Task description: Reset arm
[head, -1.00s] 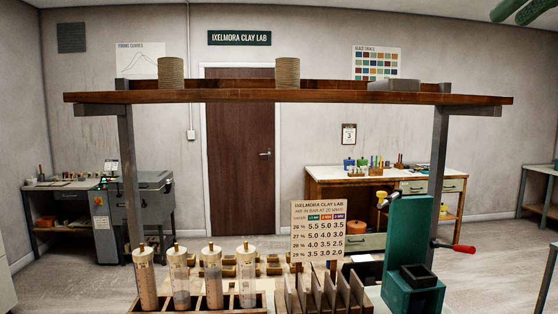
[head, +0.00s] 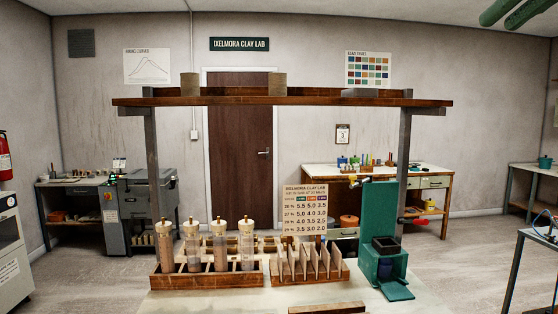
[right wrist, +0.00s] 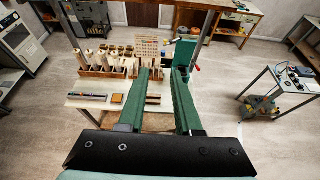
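My right gripper (head: 500,20) shows at the top right edge of the head view as two dark green fingers, raised high and well apart from the bench. In the right wrist view its fingers (right wrist: 164,72) reach forward, spread with a gap between them and nothing held. Floor and bench show beyond and below them. My left gripper is in neither view.
The bench (head: 180,301) carries a rack of capped tubes (head: 205,273), a slotted wooden rack (head: 308,266), a number card (head: 305,208) and a green press (head: 380,235). A wooden shelf (head: 300,101) spans above. A cart (right wrist: 285,88) stands right; floor between is clear.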

